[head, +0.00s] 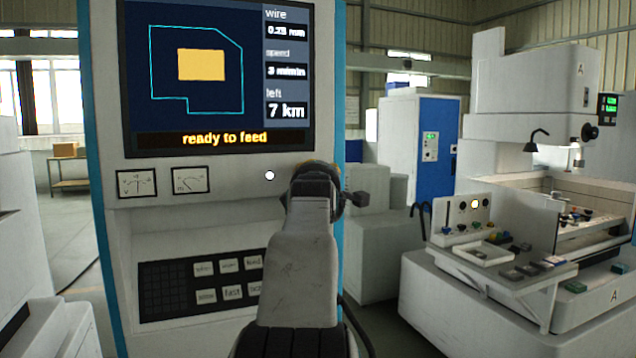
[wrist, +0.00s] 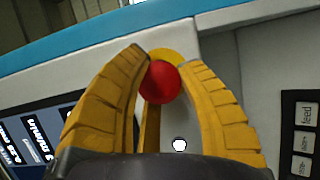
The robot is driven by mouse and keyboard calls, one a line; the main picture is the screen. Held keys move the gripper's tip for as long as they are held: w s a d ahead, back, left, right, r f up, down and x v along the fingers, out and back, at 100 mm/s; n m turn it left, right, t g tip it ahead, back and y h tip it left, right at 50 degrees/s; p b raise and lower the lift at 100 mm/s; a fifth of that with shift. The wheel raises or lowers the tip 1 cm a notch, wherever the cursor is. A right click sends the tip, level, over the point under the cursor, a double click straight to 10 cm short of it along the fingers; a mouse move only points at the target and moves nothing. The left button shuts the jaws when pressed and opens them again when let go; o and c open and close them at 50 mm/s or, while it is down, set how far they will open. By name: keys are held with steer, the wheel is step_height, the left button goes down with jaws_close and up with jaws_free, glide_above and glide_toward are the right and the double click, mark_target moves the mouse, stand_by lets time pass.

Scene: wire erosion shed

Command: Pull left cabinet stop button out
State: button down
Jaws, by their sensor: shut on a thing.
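The stop button (wrist: 162,82) is a round red knob in front of a yellow backing (wrist: 172,54) on the cabinet's pale front panel, in the wrist view. My gripper (wrist: 163,75) has its two yellow ribbed fingers closed on the red knob, one on each side. In the head view my gripper (head: 318,170) is at the right side of the cabinet (head: 225,222), below the screen, and my arm hides the button there. How far out the button stands cannot be told.
A lit screen (head: 200,75) reads "ready to feed". A white round lamp (head: 270,175) is just left of my gripper, with a keypad (head: 200,282) below. Two gauges (head: 137,184) are further left. A blue cabinet (head: 432,135) and a machine (head: 520,110) stand apart at right.

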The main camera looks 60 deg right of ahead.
steer(key=c, duration=1)
jaws_free()
steer(key=shift+s+a, duration=0.1)
steer(key=shift+a, duration=0.05)
steer(key=shift+c, duration=0.2)
steer(key=shift+a, duration=0.1)
steer(key=v, duration=1.1)
steer(key=shift+s+a, duration=0.2)
steer(key=shift+a, duration=0.15)
